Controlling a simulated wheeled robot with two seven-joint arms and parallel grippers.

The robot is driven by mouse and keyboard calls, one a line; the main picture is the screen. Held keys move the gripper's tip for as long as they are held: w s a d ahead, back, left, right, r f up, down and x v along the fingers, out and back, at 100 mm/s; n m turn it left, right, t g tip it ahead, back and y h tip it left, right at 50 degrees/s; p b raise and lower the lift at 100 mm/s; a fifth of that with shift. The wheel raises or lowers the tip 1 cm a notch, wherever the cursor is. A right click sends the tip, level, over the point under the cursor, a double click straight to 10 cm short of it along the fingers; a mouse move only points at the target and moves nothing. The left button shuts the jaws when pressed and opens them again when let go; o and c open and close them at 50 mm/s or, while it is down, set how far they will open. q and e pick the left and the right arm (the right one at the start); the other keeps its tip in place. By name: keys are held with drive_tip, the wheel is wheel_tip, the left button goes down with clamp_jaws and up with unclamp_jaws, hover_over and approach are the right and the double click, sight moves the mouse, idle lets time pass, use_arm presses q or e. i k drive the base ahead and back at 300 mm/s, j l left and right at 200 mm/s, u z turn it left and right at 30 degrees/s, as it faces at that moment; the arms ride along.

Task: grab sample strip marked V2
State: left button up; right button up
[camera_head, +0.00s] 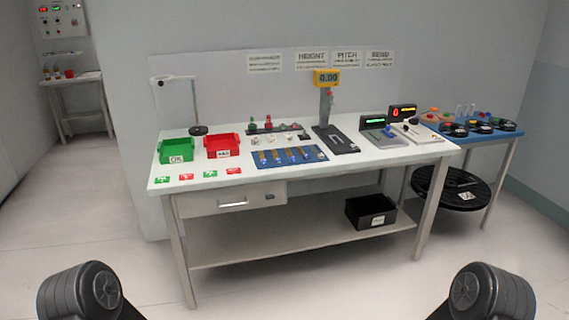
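Several small tan strips lie side by side on a blue mat (318,152) at the front middle of the white workbench (360,162). Their markings are too small to read, so I cannot tell which one is V2. Neither gripper shows. Only dark rounded parts of my arms appear at the bottom left and bottom right corners, well short of the bench.
A green bin (176,151), a red bin (222,146) and small green and red cards are at bench left. A gauge with a yellow display (326,77) stands behind the mat. A blue table (499,139) stands right. The floor before the bench is clear.

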sight(263, 161)
drive_tip(key=i+j, duration=0.2)
drive_tip(key=i, duration=0.15)
drive_tip(key=i+j, duration=0.15)
drive_tip(key=i, duration=0.25)
drive_tip(key=i+j, duration=0.2)
drive_tip(key=i, duration=0.15)
drive_tip(key=i+l+z, duration=0.15)
drive_tip(key=i+l, duration=1.1)
drive_tip(key=l, duration=0.05)
